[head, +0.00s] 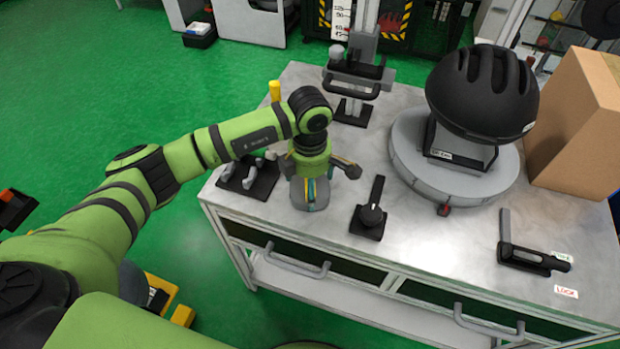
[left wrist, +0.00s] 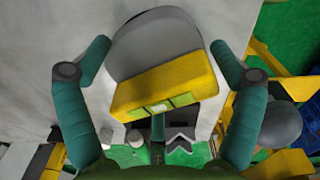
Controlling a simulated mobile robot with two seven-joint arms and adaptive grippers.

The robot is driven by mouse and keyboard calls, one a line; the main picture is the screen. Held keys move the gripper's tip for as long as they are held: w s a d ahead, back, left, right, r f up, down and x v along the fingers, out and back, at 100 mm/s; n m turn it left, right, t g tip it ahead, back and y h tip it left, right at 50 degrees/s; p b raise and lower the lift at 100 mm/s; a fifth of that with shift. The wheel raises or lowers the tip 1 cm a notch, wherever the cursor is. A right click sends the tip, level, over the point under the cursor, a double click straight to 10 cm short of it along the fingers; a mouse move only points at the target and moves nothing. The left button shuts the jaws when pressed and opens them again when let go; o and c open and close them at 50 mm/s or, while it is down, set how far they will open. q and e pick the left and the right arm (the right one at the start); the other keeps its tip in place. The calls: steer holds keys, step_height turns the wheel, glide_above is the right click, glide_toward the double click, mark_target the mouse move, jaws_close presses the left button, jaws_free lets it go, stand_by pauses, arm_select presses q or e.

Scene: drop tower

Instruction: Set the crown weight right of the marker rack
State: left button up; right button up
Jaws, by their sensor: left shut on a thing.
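My left gripper (head: 316,190) points down over the table's front left part. It is shut on a grey, rounded piece with a yellow block on it, which I take for the crown weight (head: 311,200). In the left wrist view the weight (left wrist: 160,84) sits between the dark fingers of my gripper (left wrist: 155,85). Whether it touches the table is unclear. A black base with pale upright pieces (head: 248,176), possibly the marker rack, stands just left of the gripper. My right gripper is not in view.
A black lever on a plate (head: 370,218) stands right of the gripper. Behind are a gauge stand (head: 355,85) and a black helmet (head: 480,90) over a grey round base (head: 400,150). A cardboard box (head: 580,125) and a latch (head: 530,255) are at right. The table's front edge is close.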

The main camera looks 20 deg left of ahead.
arm_select(q)
steer(key=shift+r, duration=0.1)
steer(key=o, duration=1.3)
steer(key=shift+f, duration=0.2)
steer(key=shift+o, duration=0.2)
steer(key=shift+r, duration=0.15)
steer(key=shift+r, duration=0.2)
step_height(320, 180, up, 12)
steer(key=shift+f+b, duration=0.15)
steer(key=shift+b, duration=0.75)
